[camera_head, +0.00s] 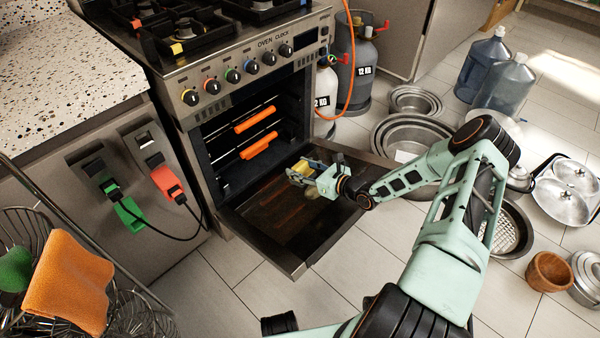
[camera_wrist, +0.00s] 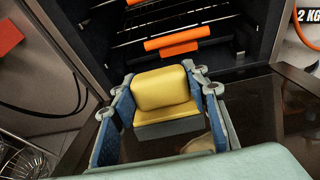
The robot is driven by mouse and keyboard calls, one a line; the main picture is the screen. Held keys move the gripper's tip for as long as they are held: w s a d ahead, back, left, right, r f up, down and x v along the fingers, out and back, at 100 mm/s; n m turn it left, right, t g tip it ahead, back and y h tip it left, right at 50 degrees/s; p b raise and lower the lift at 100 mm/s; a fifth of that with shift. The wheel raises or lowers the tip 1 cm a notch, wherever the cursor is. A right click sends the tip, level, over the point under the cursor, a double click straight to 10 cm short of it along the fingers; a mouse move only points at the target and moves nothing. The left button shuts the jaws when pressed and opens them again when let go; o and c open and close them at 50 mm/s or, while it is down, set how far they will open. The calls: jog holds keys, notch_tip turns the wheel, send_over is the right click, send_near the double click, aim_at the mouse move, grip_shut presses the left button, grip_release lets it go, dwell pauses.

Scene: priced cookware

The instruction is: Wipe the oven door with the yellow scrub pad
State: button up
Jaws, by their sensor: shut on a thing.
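The oven (camera_head: 250,110) stands open, its door (camera_head: 270,240) folded down flat with the dark inner face up. Brownish smears show on the door glass. My gripper (camera_head: 305,172) is over the far part of the door, near the oven opening. In the wrist view my gripper (camera_wrist: 168,108) is shut on the yellow scrub pad (camera_wrist: 165,88), with a finger on each side of it. The pad (camera_head: 301,171) is partly hidden by the fingers in the head view. I cannot tell whether the pad touches the door.
Orange-edged racks (camera_head: 258,145) are inside the oven. Metal pans (camera_head: 408,140) lie on the floor to the right. A wire basket with an orange cloth (camera_head: 68,283) is at the lower left.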

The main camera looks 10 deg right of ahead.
jog(key=shift+f, duration=0.55)
jog(key=shift+s+d+f+b, duration=0.15)
jog(key=shift+s+f+b, duration=0.1)
jog(key=shift+f+b, duration=0.6)
jog(key=shift+s+d+f+b, duration=0.25)
jog(key=shift+f+b, duration=0.35)
jog(key=shift+f, duration=0.3)
jog(key=shift+s+d+f+b, duration=0.1)
jog(key=shift+s+f+b, duration=0.15)
jog(key=shift+f+b, duration=0.6)
jog(key=shift+s+d+f+b, duration=0.2)
jog(key=shift+f+b, duration=0.15)
jog(key=shift+f, duration=0.35)
jog(key=shift+s+d+f+b, duration=0.15)
jog(key=shift+f+b, duration=0.15)
jog(key=shift+f, duration=0.35)
